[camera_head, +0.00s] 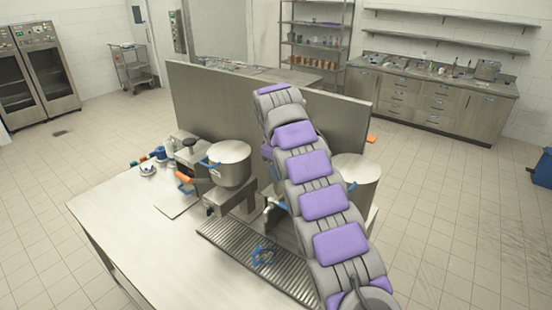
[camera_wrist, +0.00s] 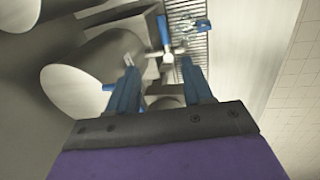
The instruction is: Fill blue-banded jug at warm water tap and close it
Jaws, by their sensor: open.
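A clear vessel with blue parts, which looks like the blue-banded jug (camera_head: 263,255), stands on the slotted drip grate (camera_head: 222,240). It also shows at the top of the wrist view (camera_wrist: 188,24); I cannot tell its fill level. A tap (camera_head: 272,206) with a blue part sticks out above the grate, left of my arm. In the wrist view my gripper (camera_wrist: 158,64) is open, its two blue fingers apart. The tap's metal body and blue lever (camera_wrist: 163,30) lie beyond the fingertips, apparently untouched. The head view hides my gripper behind my arm.
A metal urn (camera_head: 230,165) on a stand is at mid-table, and another urn (camera_head: 358,175) stands behind my arm. A tall steel panel (camera_head: 215,108) backs them. Small items (camera_head: 150,158) sit at the table's left back. The front left tabletop (camera_head: 140,235) is clear.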

